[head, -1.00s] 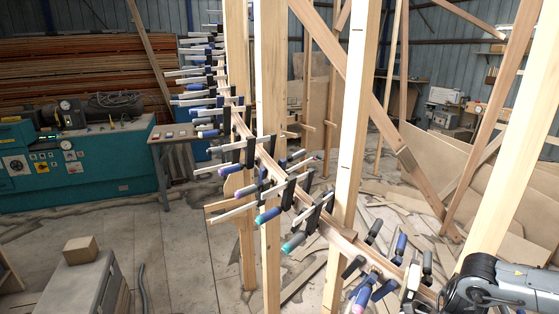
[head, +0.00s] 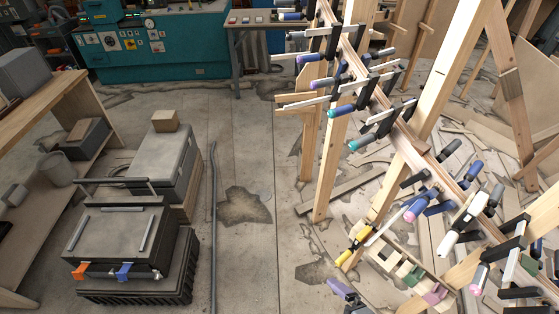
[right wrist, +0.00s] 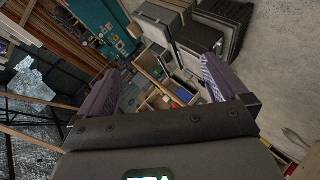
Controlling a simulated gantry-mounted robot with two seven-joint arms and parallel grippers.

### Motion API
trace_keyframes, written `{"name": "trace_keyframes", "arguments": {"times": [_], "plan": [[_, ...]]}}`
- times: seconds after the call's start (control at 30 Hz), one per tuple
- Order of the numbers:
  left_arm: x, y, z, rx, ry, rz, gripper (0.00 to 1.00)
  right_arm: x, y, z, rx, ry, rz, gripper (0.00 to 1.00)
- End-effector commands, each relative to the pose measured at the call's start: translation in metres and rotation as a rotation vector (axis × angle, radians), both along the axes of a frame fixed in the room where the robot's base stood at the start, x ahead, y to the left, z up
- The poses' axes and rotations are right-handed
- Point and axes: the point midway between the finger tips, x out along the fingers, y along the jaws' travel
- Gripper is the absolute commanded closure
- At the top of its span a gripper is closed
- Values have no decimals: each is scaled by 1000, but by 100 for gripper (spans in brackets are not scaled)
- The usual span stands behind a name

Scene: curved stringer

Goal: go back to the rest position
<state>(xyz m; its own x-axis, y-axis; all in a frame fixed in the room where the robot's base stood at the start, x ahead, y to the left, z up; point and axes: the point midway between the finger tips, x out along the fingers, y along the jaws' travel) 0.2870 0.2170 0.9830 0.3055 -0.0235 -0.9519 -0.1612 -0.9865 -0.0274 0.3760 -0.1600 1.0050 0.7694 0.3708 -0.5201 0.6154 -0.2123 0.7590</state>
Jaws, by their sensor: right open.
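My right gripper (right wrist: 160,72) shows in the right wrist view. Its two purple fingers stand wide apart with nothing between them. Beyond the fingers, at a distance, is a wooden tray with compartments (right wrist: 158,98). In the head view a purple part at the bottom edge looks like a gripper fingertip; I cannot tell which arm it belongs to. My left gripper is not clearly in view. The curved stringer (head: 418,140) runs down the right side of the head view, lined with several clamps, and no gripper is seen touching it.
A wooden tray (head: 437,272) with blocks and a yellow clamp (head: 352,246) is at lower right, near upright posts (head: 330,165). Grey toolboxes (head: 122,235) and a wooden bench (head: 45,95) stand at left. A teal machine (head: 185,50) is behind. Floor between is mostly clear.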

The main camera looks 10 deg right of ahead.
Motion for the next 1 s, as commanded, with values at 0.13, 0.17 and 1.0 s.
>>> {"name": "trace_keyframes", "arguments": {"times": [0.13, 0.17, 1.0], "plan": [[0, 0, 0, 0, 0, 0, 44, -7, -12, 6, 206, 248, -366, 0], [0, 0, 0, 1, 0, -1, 44, -11, -16, 5, 237, 296, -429, 0], [0, 3, 141, 10, -3, -7, 44, -89, -58, 118, 452, 815, -1149, 0]]}}
